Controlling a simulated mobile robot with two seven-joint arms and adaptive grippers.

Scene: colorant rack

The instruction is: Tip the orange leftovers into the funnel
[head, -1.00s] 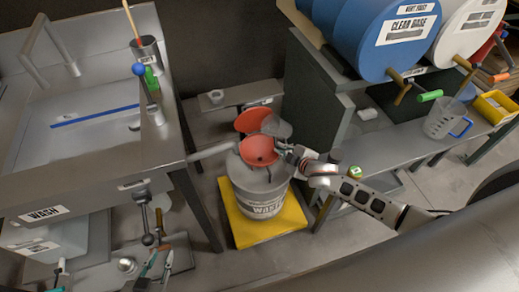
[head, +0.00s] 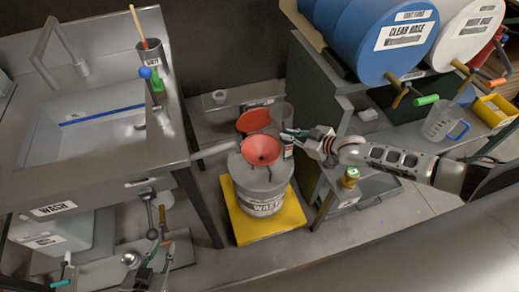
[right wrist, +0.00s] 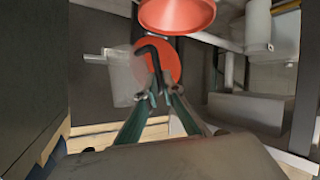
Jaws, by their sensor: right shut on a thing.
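The orange-red funnel (head: 262,149) sits on top of the grey waste drum (head: 264,203) in the head view; its bowl also shows in the right wrist view (right wrist: 177,12). A grey, see-through cup (head: 282,116) stands about upright in the air just right of the funnel. My right gripper (head: 294,137) is shut on its dark hooked handle (right wrist: 153,50). The cup also shows in the right wrist view (right wrist: 124,82). I cannot make out its contents. My left gripper (head: 155,262) is low at the left; its fingers look apart and empty.
A red-orange round piece (head: 253,121) stands behind the funnel. The drum rests on a yellow base (head: 240,231). A sink bench (head: 95,175) is at the left. A shelf with a blue barrel (head: 375,35) and clear jug (head: 438,124) is at the right. A small green-topped bottle (head: 350,176) is near my right arm.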

